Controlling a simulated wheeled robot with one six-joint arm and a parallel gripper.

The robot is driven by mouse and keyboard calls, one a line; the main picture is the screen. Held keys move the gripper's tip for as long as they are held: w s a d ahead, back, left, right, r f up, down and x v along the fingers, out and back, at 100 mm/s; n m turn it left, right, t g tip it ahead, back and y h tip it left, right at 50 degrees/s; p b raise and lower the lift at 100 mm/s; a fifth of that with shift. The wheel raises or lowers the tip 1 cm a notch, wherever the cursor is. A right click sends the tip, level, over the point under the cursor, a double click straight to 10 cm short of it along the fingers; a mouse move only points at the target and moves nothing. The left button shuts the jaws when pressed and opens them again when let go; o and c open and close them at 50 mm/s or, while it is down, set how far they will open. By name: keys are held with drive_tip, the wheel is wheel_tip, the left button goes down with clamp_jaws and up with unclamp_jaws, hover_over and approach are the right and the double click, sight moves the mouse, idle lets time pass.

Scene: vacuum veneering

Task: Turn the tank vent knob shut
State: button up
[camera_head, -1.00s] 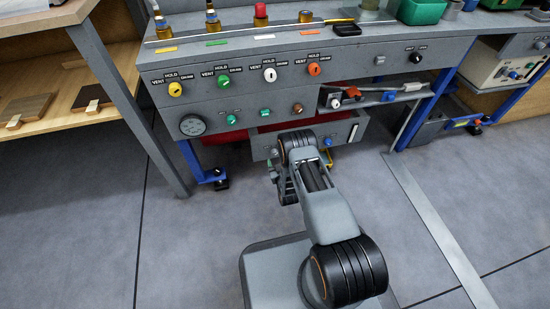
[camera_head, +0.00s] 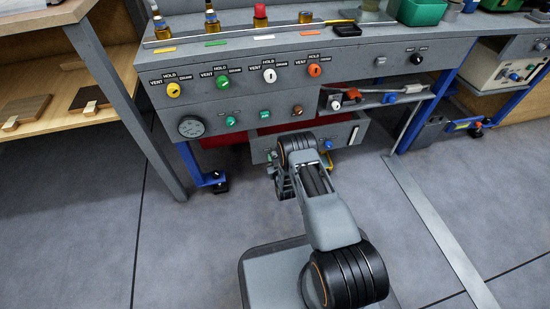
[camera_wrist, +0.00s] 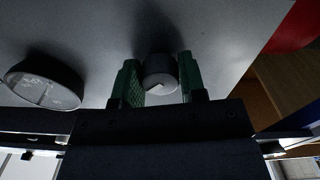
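In the wrist view, a dark round knob (camera_wrist: 160,78) with a grey face and a small pale mark stands out from a grey surface. My gripper (camera_wrist: 159,82) has its green fingers on either side of this knob, very close to it. Whether they touch or press on it is unclear. A round gauge (camera_wrist: 43,82) sits to the left of the knob. In the head view, my arm hides my gripper and the knob between its fingers. No label reads beside this knob, so I cannot tell for sure that it is the tank vent knob.
The grey bench panel (camera_head: 355,72) carries yellow (camera_head: 173,89), green (camera_head: 222,82), white (camera_head: 269,76) and orange (camera_head: 314,71) knobs labelled vent and hold. A round gauge (camera_head: 191,126) is at lower left. A wooden shelf (camera_head: 60,120) stands left. Grey floor is open in front.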

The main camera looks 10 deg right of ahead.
drive_tip(key=c, duration=0.4)
drive_tip(key=n, duration=0.7)
drive_tip(key=shift+n, duration=0.4)
drive_tip(key=n, duration=0.5)
drive_tip(key=shift+r+n, duration=0.1)
drive_tip(key=shift+n, duration=2.4)
